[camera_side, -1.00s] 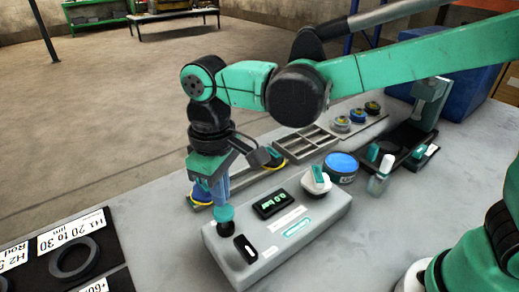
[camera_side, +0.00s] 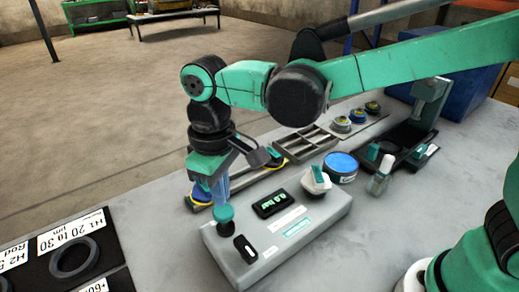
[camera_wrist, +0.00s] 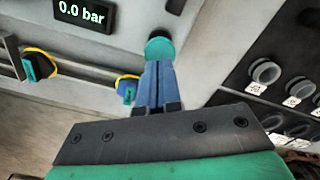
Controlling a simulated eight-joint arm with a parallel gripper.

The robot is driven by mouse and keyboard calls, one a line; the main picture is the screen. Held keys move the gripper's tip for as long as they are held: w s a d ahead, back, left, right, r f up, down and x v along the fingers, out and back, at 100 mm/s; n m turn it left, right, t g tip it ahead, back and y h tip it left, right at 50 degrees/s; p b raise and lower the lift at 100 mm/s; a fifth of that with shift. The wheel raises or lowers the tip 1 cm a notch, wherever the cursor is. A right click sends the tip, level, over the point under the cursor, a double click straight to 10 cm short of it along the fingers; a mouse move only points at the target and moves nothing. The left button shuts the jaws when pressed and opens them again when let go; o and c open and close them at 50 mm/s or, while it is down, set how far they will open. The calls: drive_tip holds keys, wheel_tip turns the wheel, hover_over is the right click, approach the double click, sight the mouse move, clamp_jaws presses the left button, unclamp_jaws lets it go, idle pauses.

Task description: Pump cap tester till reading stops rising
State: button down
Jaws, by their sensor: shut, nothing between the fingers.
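The cap tester is a pale grey box (camera_side: 315,222) on the bench, with a dark display (camera_side: 272,203). In the wrist view the display (camera_wrist: 83,12) reads 0.0 bar. A teal round pump knob (camera_side: 224,213) stands at the tester's left end and also shows in the wrist view (camera_wrist: 160,46). A white cap with a teal top (camera_side: 316,181) sits on the tester's right part. My gripper (camera_side: 220,203) points down with blue fingers shut and empty, its tips right above the knob; I cannot tell whether they touch. The fingers show in the wrist view (camera_wrist: 158,78).
A black slot piece (camera_side: 245,249) is at the tester's front left. A blue-lidded tin (camera_side: 341,166) and a small bottle (camera_side: 380,177) stand to the right. A grey divided tray (camera_side: 304,145) lies behind. A dark labelled board with rings (camera_side: 75,257) is at left.

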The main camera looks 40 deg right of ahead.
sight(223, 210)
drive_tip(key=shift+f, duration=0.15)
drive_tip(key=shift+f, duration=2)
drive_tip(key=shift+r, duration=2.15)
drive_tip(key=shift+f, duration=0.1)
drive_tip(key=shift+f, duration=2)
drive_tip(key=shift+r, duration=2.15)
